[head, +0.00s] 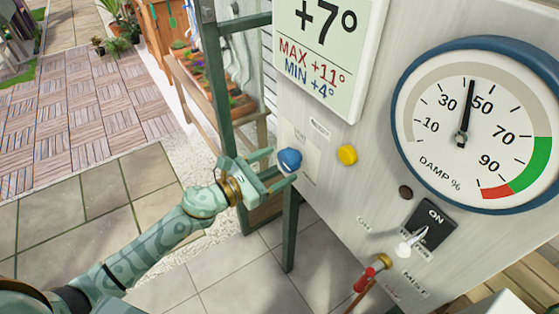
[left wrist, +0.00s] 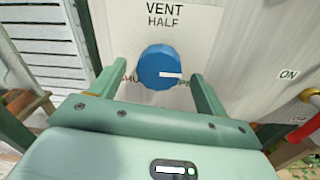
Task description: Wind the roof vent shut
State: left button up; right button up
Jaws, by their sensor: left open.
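A blue round knob (head: 289,160) sits on the pale wall panel. In the left wrist view the knob (left wrist: 158,68) shows a white mark pointing right, towards a partly hidden word ending the OPEN side. A label (left wrist: 165,15) above reads VENT HALF. A partly covered word, SHU, shows at the knob's left. My left gripper (head: 279,168) is open at the knob, one finger on each side. In the left wrist view gaps show between the fingers (left wrist: 160,80) and the knob. My right gripper is not in view.
Right of the blue knob is a yellow knob (head: 347,155). A display (head: 318,50) reads +7°, and a damp dial (head: 474,125) points near 50. A switch (head: 431,226) marked ON and a red-handled tap (head: 367,281) are lower right. A green post (head: 291,230) stands below the panel.

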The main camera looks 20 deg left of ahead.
pick_arm(q)
jog(key=shift+x, duration=0.85)
jog(key=c, duration=1)
